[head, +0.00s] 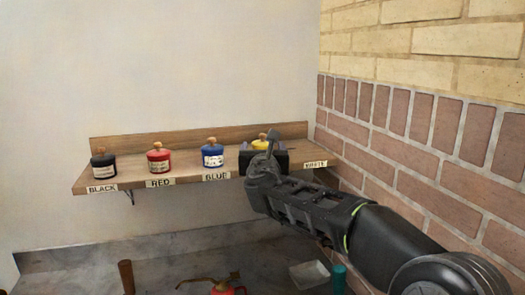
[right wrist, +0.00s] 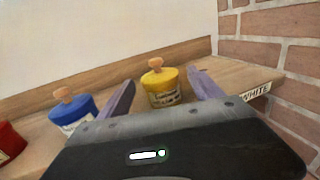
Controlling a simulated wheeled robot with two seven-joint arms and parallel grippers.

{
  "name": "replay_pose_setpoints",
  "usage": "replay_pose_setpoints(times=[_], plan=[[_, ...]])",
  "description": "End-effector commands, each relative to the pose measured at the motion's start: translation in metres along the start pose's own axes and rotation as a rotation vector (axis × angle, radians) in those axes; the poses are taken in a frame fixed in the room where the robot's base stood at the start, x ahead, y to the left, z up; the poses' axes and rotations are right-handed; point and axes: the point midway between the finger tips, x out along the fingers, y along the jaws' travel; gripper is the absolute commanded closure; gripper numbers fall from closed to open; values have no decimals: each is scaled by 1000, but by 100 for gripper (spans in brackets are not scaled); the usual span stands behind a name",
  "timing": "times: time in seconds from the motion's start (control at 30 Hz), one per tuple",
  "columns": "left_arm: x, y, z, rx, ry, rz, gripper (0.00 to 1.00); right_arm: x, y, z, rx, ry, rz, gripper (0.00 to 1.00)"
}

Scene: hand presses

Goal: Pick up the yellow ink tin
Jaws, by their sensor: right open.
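The yellow ink tin (head: 261,142) stands on the wooden shelf (head: 128,174), mostly hidden behind my right gripper in the head view. In the right wrist view the yellow tin (right wrist: 160,87) stands upright with a wooden knob on top and a pale label. My right gripper (right wrist: 160,92) is open, with one finger on each side of the tin. I cannot tell whether the fingers touch it. The gripper (head: 263,158) is at the shelf's front edge in the head view. My left gripper is not in view.
The blue tin (head: 212,155), red tin (head: 159,160) and black tin (head: 103,165) stand left of the yellow one. The WHITE label (head: 315,164) marks an empty spot at right, near the brick wall (head: 420,120). A red oil can (head: 222,287) sits below.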

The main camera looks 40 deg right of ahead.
Motion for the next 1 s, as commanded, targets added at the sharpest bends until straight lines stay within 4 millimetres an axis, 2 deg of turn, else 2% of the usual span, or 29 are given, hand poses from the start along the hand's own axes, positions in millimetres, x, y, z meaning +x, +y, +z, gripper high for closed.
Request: replay_pose_setpoints(times=[0.6,1.0], plan=[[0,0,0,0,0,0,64,1,0,0,0,0,1,25],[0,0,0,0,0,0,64,1,0,0,0,0,1,58]])
